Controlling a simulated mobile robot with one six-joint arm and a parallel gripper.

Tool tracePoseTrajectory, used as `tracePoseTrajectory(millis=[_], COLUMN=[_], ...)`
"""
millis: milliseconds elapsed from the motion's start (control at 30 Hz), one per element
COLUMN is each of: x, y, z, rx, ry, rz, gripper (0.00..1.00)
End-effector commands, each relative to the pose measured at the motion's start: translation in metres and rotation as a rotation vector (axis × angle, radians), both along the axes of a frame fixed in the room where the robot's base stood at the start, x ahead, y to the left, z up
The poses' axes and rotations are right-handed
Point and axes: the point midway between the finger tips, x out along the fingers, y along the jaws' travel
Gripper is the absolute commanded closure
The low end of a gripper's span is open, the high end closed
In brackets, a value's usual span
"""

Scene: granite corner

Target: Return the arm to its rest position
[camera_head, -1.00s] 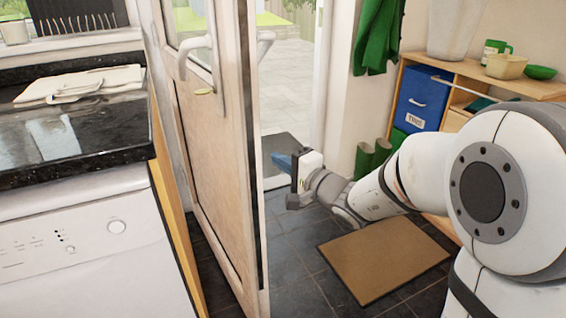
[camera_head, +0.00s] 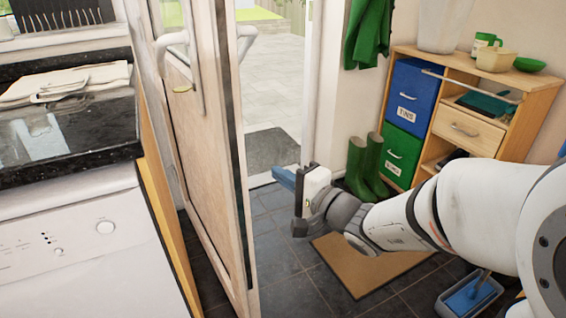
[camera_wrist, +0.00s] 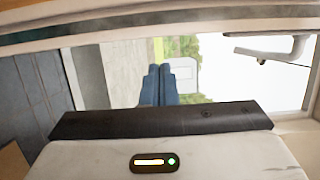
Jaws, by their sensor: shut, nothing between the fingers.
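My gripper (camera_head: 283,178) is in the middle of the head view, with its blue fingers pointing left toward the open door (camera_head: 215,150). The fingers are shut with nothing between them. A gap of floor shows between the fingertips and the door's edge in the head view. In the wrist view, the closed blue fingers (camera_wrist: 159,86) stand side by side in front of the bright doorway, and a door handle (camera_wrist: 265,48) shows at the upper right. My arm reaches in from the right of the head view.
A worktop (camera_head: 110,125) with a folded cloth (camera_head: 70,84) stands at left above a white appliance (camera_head: 80,250). At right are a wooden shelf unit (camera_head: 530,90), green boots (camera_head: 367,165) and a tray (camera_head: 468,296). A brown mat (camera_head: 350,272) lies below my arm.

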Motion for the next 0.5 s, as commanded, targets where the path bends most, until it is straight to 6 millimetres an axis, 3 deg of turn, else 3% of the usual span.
tracePoseTrajectory(millis=[133,233,500], x=[-0.012,-0.029,-0.096], y=[0.004,0.01,0.01], z=[0.013,0.035,0.088], rx=[-0.018,-0.069,-0.358], ry=[0.004,0.017,0.115], rz=[0.036,0.116,0.395], gripper=[1.0,1.0,1.0])
